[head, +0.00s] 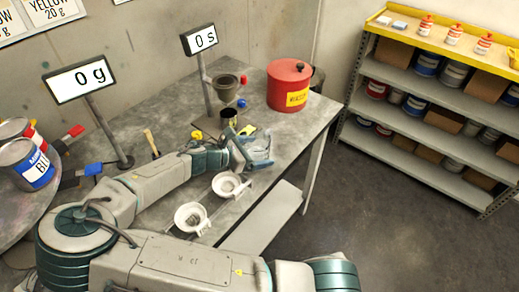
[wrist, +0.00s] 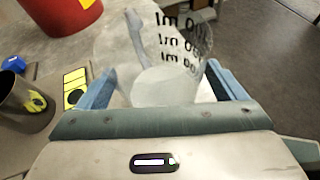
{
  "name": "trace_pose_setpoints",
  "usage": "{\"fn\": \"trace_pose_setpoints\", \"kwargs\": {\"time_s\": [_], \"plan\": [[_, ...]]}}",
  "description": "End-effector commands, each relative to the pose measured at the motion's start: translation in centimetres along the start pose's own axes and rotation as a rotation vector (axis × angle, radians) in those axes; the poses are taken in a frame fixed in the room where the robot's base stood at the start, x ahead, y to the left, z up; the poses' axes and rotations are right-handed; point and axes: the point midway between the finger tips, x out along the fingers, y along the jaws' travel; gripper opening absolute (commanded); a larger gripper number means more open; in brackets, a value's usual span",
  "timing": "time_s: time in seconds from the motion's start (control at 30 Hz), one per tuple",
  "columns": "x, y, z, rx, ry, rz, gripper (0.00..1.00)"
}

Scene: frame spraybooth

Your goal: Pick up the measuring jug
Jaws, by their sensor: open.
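The measuring jug (wrist: 170,60) is clear, with dark volume marks on its side. In the wrist view it stands on the grey table just ahead of my gripper (wrist: 165,95), between the two blue fingers. The fingers are apart, one on each side of it; whether they touch it I cannot tell. In the head view my gripper (head: 258,150) is over the table near its right edge, and the jug is hard to make out there.
A red pot (head: 290,86) stands behind my gripper. A metal cup (head: 228,117) and a stand with a funnel (head: 229,90) are to the left. Two white strainers (head: 191,217) are at the table's front edge. A stocked shelf (head: 430,105) is at the right.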

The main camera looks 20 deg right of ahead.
Motion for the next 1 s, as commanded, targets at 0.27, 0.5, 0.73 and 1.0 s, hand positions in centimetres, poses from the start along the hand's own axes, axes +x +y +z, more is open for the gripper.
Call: {"fn": "trace_pose_setpoints", "kwargs": {"time_s": [0.27,0.5,0.73,1.0], "plan": [[0.0,0.0,0.0,0.000,0.000,0.000,0.36],[-0.1,0.0,0.0,0.001,0.000,0.000,0.36],[-0.4,0.0,0.8,0.003,0.001,0.000,0.36],[-1.6,0.1,3.8,0.004,0.003,0.001,0.36]]}}
